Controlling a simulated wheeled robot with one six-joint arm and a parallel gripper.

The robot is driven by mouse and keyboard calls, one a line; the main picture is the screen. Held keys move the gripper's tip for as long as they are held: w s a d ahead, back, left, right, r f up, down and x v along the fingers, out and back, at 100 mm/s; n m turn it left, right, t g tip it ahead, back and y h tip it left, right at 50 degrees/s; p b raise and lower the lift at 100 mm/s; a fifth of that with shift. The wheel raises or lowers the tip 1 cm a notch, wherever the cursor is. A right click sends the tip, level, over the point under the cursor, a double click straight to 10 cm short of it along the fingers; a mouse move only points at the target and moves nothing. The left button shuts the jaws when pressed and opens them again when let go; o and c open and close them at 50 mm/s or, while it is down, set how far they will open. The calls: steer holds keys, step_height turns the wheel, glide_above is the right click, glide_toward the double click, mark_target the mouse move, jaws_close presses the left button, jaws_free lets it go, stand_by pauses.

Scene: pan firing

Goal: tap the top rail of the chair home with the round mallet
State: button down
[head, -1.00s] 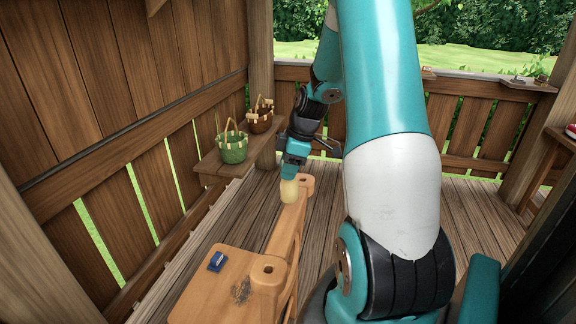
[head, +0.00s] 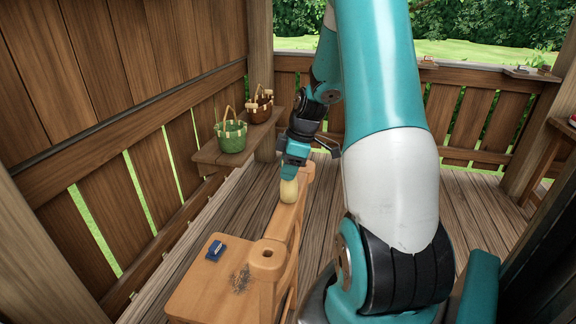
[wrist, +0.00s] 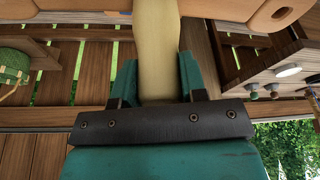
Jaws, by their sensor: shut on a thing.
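My gripper (head: 291,170) is shut on the pale yellow round mallet (head: 288,191), which hangs below the jaws. In the wrist view the mallet (wrist: 158,45) runs up between the two fingers (wrist: 158,85). The light wooden chair (head: 215,292) stands at the lower middle of the head view. Its top rail (head: 284,224) runs away from me, between a near rounded end with a hole and a far rounded end. The mallet is over or beside the rail, nearer the far end; contact cannot be told. Part of the rail, with a hole, shows in the wrist view (wrist: 235,14).
A blue block-like item (head: 215,250) and a small dark scatter (head: 240,280) lie on the seat. A green basket (head: 231,136) and a brown basket (head: 259,106) stand on the left bench (head: 212,155). Plank walls enclose the place; floor right of the chair looks open.

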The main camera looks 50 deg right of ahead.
steer(key=shift+r+p, duration=0.95)
steer(key=shift+r, duration=0.6)
step_height(320, 180, up, 2)
steer(key=shift+r+p, duration=0.25)
steer(key=shift+p, duration=0.75)
steer(key=shift+f, duration=0.1)
step_height(320, 180, down, 6)
steer(key=b, duration=0.5)
steer(key=shift+f, duration=0.15)
steer(key=shift+r+p, duration=1.2)
steer(key=shift+r, duration=0.5)
